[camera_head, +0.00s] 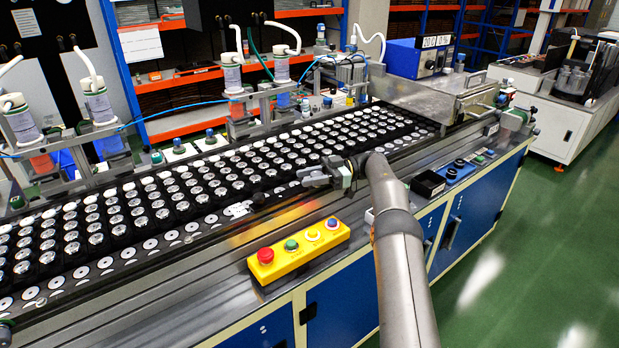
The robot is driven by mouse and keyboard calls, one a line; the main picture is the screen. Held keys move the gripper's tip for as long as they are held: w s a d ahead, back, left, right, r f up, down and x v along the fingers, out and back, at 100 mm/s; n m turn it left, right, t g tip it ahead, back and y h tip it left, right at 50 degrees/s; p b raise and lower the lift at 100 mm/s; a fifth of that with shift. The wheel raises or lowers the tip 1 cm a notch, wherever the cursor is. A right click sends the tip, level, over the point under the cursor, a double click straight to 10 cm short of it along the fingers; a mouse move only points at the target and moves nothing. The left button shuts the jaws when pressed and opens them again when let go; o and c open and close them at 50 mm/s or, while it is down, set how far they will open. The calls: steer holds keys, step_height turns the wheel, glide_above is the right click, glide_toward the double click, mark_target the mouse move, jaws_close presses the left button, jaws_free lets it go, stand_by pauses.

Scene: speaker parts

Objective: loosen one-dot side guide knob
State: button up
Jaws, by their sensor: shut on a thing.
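My gripper (313,177) is at the near side rail of the conveyor (207,226), right of the picture's middle. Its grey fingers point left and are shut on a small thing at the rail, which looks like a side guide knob. The fingers hide most of it, and no dot mark can be made out. A small dark round part (258,198), perhaps another knob, sits on the same rail to the left, apart from my gripper.
Rows of speaker parts (160,205) fill the conveyor just behind my gripper. A yellow button box (299,250) with a red stop button stands in front, lower left of it. A black box (428,184) lies to the right. Glue bottles on stands line the far side.

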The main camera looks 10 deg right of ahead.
steer(key=shift+f, duration=0.15)
steer(key=o, duration=1)
steer(key=shift+c, duration=0.2)
